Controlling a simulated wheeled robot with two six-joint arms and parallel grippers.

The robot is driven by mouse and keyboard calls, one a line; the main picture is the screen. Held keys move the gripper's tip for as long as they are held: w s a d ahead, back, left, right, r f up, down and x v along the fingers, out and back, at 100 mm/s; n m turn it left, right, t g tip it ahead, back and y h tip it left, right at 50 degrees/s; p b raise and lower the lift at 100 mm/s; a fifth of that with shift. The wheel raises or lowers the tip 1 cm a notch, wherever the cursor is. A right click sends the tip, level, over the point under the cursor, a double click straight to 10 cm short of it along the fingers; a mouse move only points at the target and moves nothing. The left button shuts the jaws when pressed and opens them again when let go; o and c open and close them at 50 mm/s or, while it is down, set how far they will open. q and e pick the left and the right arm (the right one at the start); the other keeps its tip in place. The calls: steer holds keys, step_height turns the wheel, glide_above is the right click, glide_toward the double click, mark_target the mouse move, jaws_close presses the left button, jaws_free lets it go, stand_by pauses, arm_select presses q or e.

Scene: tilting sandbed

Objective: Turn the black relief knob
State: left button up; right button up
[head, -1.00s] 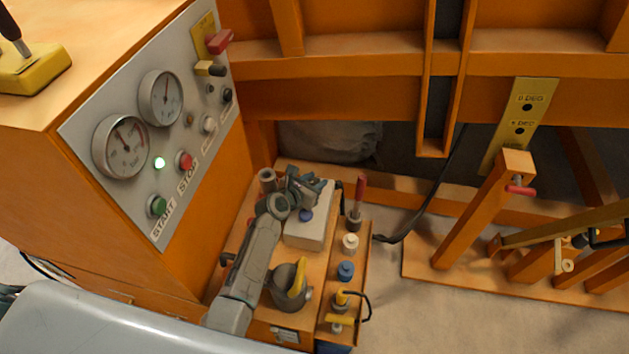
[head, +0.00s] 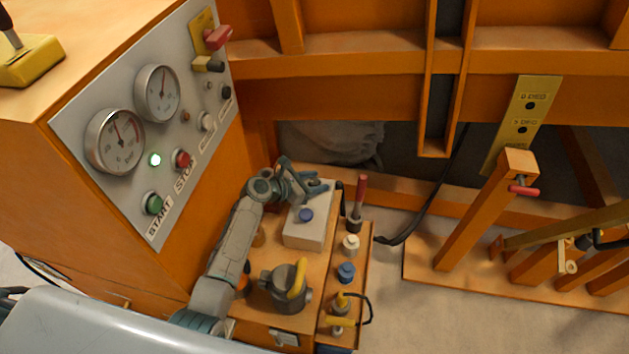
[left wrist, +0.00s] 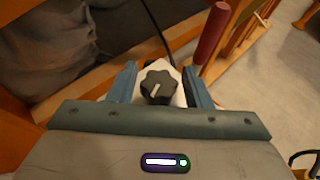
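The black relief knob (left wrist: 159,85) shows in the left wrist view as a lobed knob with a pale pointer line, on the pale valve block (left wrist: 178,98). My left gripper (left wrist: 159,82) has its two blue-grey fingers apart, one on each side of the knob. I cannot tell whether either finger touches it. In the head view my left gripper (head: 318,189) is over the far end of the pale block (head: 305,238) and hides the knob. A blue knob (head: 306,214) on the block's near part is uncovered. My right gripper is not in view.
A red-handled lever (head: 359,197) stands close right of the block; it also shows in the left wrist view (left wrist: 212,35). A pump body with a yellow handle (head: 297,281) is nearer. The gauge panel (head: 180,120) rises at left. Orange frame beams (head: 340,100) lie behind.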

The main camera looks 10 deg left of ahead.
arm_select(q)
steer(key=shift+o, duration=0.6)
steer(key=v, duration=0.7)
steer(key=shift+s+a, duration=0.2)
